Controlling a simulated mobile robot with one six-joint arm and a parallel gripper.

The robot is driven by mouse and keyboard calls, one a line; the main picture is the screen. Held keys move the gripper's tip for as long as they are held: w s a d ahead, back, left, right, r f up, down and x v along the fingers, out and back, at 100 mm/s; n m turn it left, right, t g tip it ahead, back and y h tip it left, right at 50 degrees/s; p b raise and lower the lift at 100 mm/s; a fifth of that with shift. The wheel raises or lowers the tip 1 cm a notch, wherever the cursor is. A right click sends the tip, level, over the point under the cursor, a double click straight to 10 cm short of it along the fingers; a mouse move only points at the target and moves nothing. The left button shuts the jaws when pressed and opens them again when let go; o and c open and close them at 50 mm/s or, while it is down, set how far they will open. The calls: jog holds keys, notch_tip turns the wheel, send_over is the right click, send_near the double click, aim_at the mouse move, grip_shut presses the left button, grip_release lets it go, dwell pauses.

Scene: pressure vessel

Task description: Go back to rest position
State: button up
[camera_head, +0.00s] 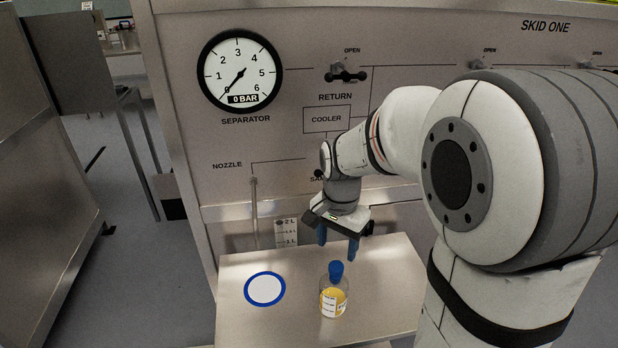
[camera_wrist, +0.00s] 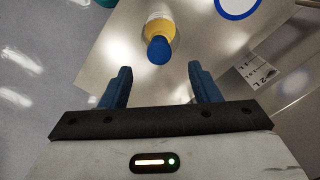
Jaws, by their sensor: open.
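My gripper (camera_head: 338,240) is above the steel shelf, with its two blue fingers spread and pointing down. In the wrist view, my gripper (camera_wrist: 158,85) is open with nothing between its fingers. A bottle (camera_head: 333,298) with yellow liquid and a blue cap stands upright on the shelf, just below and in front of the fingers. The bottle also shows in the wrist view (camera_wrist: 159,30), beyond the fingertips and apart from them.
A white disc with a blue rim (camera_head: 265,289) lies on the shelf (camera_head: 385,290), left of the bottle. Behind is the panel with a gauge (camera_head: 240,71) reading 0 bar and a valve handle (camera_head: 345,75). A nozzle pipe (camera_head: 254,210) hangs at left, near a level scale (camera_head: 286,232).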

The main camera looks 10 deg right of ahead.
jog(key=s+d+r+n+t, duration=0.1)
jog(key=s+r+n+t, duration=0.2)
jog(key=s, duration=1.1)
notch_tip(320, 180, up, 2)
jog(key=n, duration=0.5)
jog(key=shift+n, duration=0.4)
jog(key=shift+r, duration=0.1)
